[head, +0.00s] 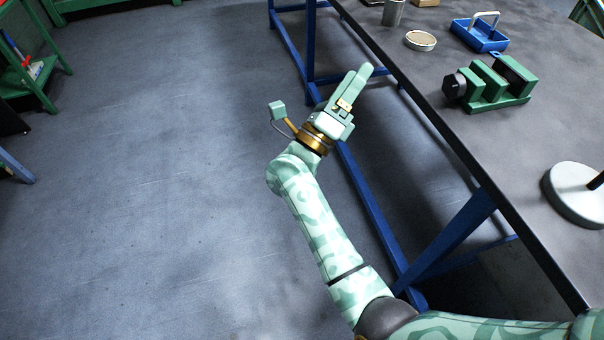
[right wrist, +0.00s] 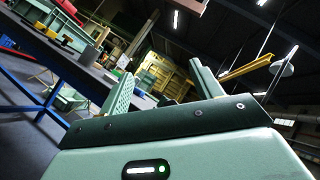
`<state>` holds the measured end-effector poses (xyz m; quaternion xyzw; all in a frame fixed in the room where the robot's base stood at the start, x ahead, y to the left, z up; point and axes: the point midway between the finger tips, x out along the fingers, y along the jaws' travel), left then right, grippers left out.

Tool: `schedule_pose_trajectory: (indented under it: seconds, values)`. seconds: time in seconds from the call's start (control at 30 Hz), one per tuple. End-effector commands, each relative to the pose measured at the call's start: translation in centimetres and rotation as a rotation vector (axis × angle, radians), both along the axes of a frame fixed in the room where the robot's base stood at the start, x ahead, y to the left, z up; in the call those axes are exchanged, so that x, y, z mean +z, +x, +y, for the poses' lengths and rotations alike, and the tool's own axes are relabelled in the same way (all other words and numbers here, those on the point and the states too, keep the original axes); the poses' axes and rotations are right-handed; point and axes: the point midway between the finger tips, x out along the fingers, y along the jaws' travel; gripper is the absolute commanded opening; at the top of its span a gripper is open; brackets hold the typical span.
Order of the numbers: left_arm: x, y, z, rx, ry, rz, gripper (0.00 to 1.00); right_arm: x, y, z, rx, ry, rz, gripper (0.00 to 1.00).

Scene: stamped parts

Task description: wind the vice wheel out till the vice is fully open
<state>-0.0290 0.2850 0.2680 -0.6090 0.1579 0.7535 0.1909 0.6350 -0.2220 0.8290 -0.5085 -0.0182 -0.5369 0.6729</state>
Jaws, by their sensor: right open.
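The green vice (head: 493,84) stands on the dark bench top in the head view. Its dark wheel (head: 455,86) is on the left end, facing the bench's near edge. Gaps show between the green blocks of the vice, but I cannot tell how far its jaws are open. My right gripper (head: 358,88) is off the bench's edge, left of the vice and apart from it. In the right wrist view its two fingers (right wrist: 163,88) stand apart with nothing between them. My left gripper is not in view.
The bench (head: 440,60) has a dark top and blue legs. Behind the vice are a blue tray with a handle (head: 481,36), a round tin (head: 420,40) and a metal cylinder (head: 393,12). A pale round base (head: 572,195) stands nearer on the bench.

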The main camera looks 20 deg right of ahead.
Motion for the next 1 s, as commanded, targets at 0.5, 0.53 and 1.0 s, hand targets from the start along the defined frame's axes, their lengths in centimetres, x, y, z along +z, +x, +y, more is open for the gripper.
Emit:
schedule_pose_trajectory:
  seconds: [0.5, 0.53, 1.0]
  values:
    - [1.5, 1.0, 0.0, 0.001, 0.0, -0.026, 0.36, -9.2, 2.2, 6.6, 0.198, -0.703, 0.678, 0.65]
    - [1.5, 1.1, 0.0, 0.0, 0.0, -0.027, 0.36, -9.9, 2.2, 6.9, 0.208, -0.736, 0.708, 0.65]
    - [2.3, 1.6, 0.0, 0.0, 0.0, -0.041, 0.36, -19.7, -0.5, 9.3, 0.351, -1.138, 1.081, 0.65]
